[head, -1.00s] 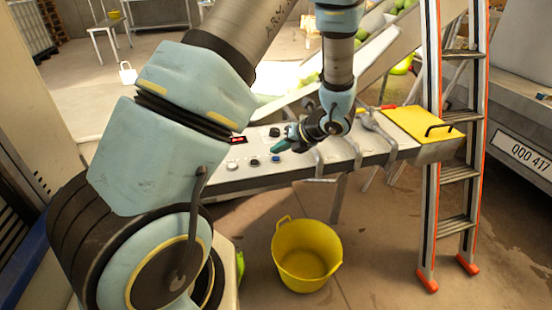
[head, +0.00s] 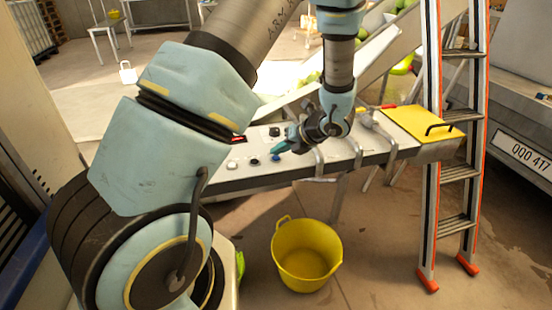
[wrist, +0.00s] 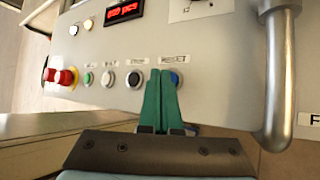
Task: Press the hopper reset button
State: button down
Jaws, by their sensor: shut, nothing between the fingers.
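The blue button (wrist: 175,78) under the "RESET" label (wrist: 174,58) is on the grey control panel (wrist: 215,70) in the wrist view. My green fingers partly cover it. In the head view a blue button (head: 276,158) shows close beside my fingertips. My gripper (wrist: 161,73) is shut and empty, its fingertips in front of the panel, just left of the blue button's visible part. I cannot tell whether they touch the panel. A black button (wrist: 134,79) under a "STOP" label is to the left of the fingers.
A white button (wrist: 106,80), a green button (wrist: 88,79) and a red knob (wrist: 65,77) are farther left. A red display (wrist: 124,10) is above. A metal rail (wrist: 277,80) stands out at right. A yellow bucket (head: 306,258) and a ladder (head: 452,150) stand near the panel.

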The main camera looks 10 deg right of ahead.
aim_at(278, 162)
jog(key=shift+f, duration=0.5)
dwell(0.8)
jog(key=shift+r+p, duration=0.55)
jog(key=shift+r, duration=0.25)
jog(key=shift+r, duration=0.1)
notch_tip(278, 162, up, 5)
jog(key=p, duration=0.4)
dwell(0.6)
